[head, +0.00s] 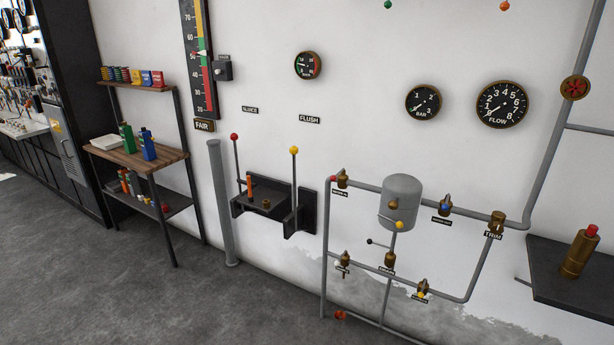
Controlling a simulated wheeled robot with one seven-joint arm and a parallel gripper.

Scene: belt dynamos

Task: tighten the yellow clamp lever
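Several yellow-ended handles show, and I cannot tell from the view which is the clamp lever. A tall thin lever with a yellow ball (294,150) stands upright at the black wall bracket (306,212), below the FLUSH plate (309,119). A short lever with a yellow knob (399,225) sits at the lower front of the grey tank (402,196). A small yellow handle (421,296) is on the lower right brass valve. My gripper is not in view.
A red-ball lever (234,137) stands left of the tall yellow one. Grey pipes (325,250) run around the tank. A shelf rack (140,152) stands left, a dark shelf (570,280) with a brass cylinder (578,252) right. The grey floor (130,290) in front is clear.

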